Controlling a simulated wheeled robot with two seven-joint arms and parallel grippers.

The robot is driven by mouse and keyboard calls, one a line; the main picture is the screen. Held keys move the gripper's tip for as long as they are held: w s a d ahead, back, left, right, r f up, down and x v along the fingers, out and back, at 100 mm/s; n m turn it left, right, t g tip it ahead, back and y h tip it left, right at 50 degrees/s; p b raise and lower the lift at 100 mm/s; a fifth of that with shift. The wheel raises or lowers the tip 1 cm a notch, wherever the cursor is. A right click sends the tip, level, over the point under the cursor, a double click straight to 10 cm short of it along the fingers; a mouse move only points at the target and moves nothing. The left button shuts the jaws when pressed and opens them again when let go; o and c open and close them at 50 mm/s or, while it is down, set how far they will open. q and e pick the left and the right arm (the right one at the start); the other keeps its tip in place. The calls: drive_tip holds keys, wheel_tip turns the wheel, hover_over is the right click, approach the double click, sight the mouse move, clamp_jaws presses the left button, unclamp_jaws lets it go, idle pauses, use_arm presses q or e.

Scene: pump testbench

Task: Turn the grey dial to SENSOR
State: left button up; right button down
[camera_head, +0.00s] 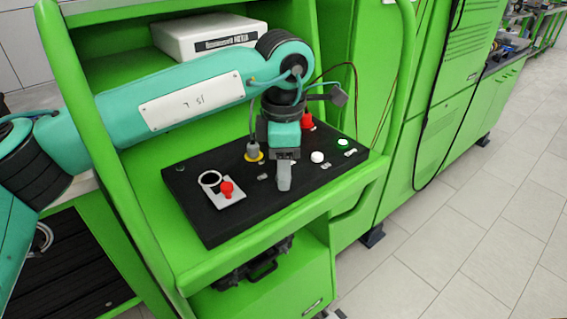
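My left gripper (284,180) points down over the front middle of the black control panel (230,222). Its fingers show as one grey shape, so I cannot tell whether they are open or shut. I cannot make out the grey dial or the SENSOR label; the gripper covers part of the panel where small labels show. Whether the fingertips touch anything is not clear. My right gripper is not in view.
The panel also bears a red knob (227,188) at the left, a yellow ring (254,157), a white button (317,157), a green button (343,143) and a red part (307,122). A white box (205,38) stands behind. Green frame posts flank the panel.

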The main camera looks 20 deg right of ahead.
use_arm(q)
drive_tip(key=shift+r, duration=0.1)
wheel_tip(320, 180, up, 12)
idle(0.5)
